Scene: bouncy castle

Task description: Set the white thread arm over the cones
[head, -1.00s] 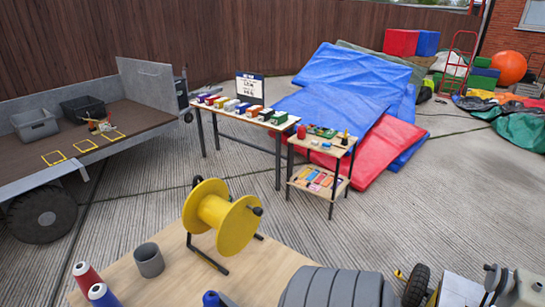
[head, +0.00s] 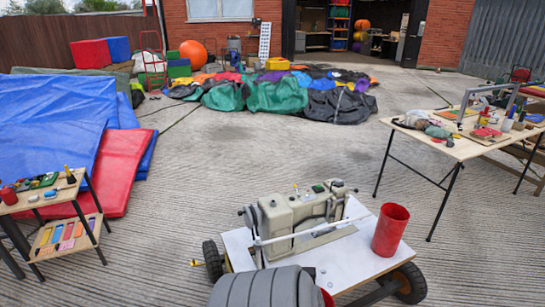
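A beige sewing machine (head: 300,218) stands on a white-topped wheeled cart (head: 355,262) at the lower middle of the head view. A thin white rod (head: 305,236) runs along its near side, with a white upright at its left end. I cannot tell whether this is the thread arm. No thread cones can be made out in the current view. Neither of my grippers is in view.
A red bucket (head: 391,230) stands on the cart's right side. A work table (head: 455,148) with tools and a grey frame is at right. A two-tier stand (head: 50,198) and blue mats (head: 60,125) are at left. Open concrete lies beyond the cart.

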